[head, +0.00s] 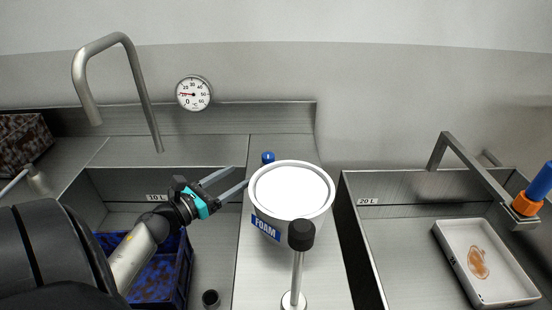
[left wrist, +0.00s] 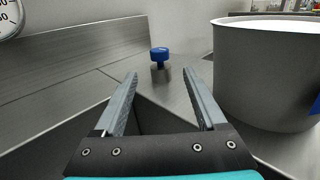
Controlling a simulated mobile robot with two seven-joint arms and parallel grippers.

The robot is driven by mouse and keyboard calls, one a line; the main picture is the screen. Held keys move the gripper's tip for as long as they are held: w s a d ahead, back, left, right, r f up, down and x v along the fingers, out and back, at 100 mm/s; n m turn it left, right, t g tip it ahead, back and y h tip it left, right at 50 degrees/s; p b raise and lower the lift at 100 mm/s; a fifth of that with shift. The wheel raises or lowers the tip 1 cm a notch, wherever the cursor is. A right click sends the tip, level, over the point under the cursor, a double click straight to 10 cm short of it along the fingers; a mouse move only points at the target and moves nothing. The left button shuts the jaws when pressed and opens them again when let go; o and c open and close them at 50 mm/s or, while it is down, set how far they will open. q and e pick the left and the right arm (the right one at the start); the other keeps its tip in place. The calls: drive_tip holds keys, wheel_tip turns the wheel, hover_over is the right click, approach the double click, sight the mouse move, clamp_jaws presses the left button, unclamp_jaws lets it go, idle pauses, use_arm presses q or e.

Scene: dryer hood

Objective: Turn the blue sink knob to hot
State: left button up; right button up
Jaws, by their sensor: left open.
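The blue knob (head: 268,157) stands on the steel counter behind the left sink, partly hidden by the white foam bucket. In the left wrist view the blue knob (left wrist: 159,54) sits on a short metal stem, ahead of and between the fingertips, apart from them. My left gripper (head: 233,180) is open and empty, left of the bucket and short of the knob. Its two fingers also show in the left wrist view (left wrist: 161,80). The right gripper is not in view.
The white bucket labelled FOAM (head: 266,228) stands close to the right of my left gripper. A tall bent faucet (head: 140,95) and a gauge (head: 193,93) are at the back left. A blue crate (head: 174,285) is in the left sink. A white tray (head: 448,246) is in the right sink.

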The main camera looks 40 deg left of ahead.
sight(273, 155)
use_arm(q)
drive_tip(key=w, duration=1)
drive_tip(key=w+d, duration=0.1)
drive_tip(key=w, duration=0.4)
drive_tip(key=shift+d, duration=0.1)
drive_tip(key=shift+c, duration=0.4)
clamp_jaws()
